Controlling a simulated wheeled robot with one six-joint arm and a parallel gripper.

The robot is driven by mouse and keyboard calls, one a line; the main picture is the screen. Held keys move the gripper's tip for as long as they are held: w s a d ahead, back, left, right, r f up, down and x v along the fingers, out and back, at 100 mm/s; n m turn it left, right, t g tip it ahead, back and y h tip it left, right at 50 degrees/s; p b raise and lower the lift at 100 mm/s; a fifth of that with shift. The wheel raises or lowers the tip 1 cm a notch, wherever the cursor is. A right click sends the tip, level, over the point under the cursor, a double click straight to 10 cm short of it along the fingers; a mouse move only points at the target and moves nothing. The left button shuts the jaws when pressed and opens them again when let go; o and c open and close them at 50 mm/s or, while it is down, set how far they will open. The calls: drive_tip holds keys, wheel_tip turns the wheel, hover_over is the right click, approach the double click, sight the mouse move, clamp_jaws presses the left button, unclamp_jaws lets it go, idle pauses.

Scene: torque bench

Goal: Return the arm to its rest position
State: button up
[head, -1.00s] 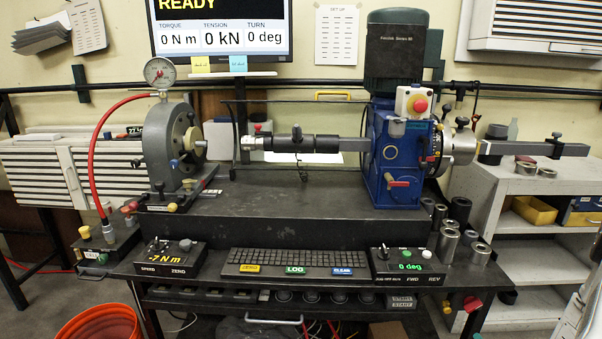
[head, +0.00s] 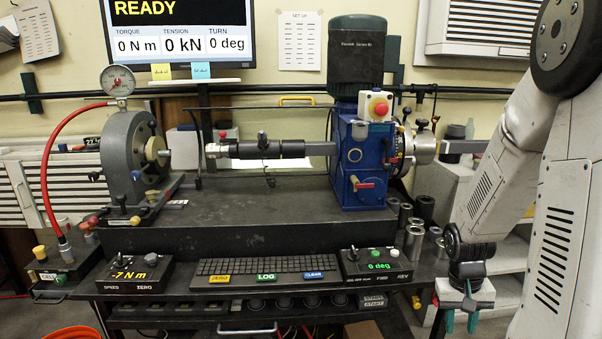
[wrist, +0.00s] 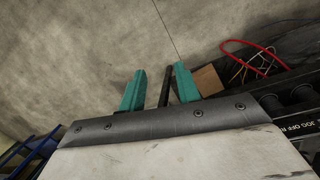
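My gripper (head: 461,321) hangs at the lower right of the head view, fingers pointing down, beside the right end of the bench. My white arm reaches down to it along the right edge of the picture. In the wrist view its two teal fingers (wrist: 157,88) stand apart with nothing between them, so it is open and empty. Beyond the fingers is bare grey floor (wrist: 90,60).
The torque bench (head: 280,215) fills the middle, with a grey gauge unit (head: 120,160) left and a blue gearbox (head: 362,165) right. Several metal sockets (head: 413,243) stand at its right end, near my arm. A cardboard piece (wrist: 208,80) and red cable (wrist: 245,43) show in the wrist view.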

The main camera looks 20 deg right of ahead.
drive_tip(key=s+a+r+n+t, duration=0.1)
drive_tip(key=s+a+r+n, duration=0.2)
drive_tip(key=a+r, duration=0.8)
drive_tip(key=s+a+r+n+t, duration=0.2)
drive_tip(key=s+a+r, duration=0.4)
drive_tip(key=a+r, duration=0.5)
drive_tip(key=shift+s+a+r+n+y, duration=0.15)
drive_tip(key=shift+a+r+n+y, duration=0.25)
drive_tip(key=shift+a, duration=0.15)
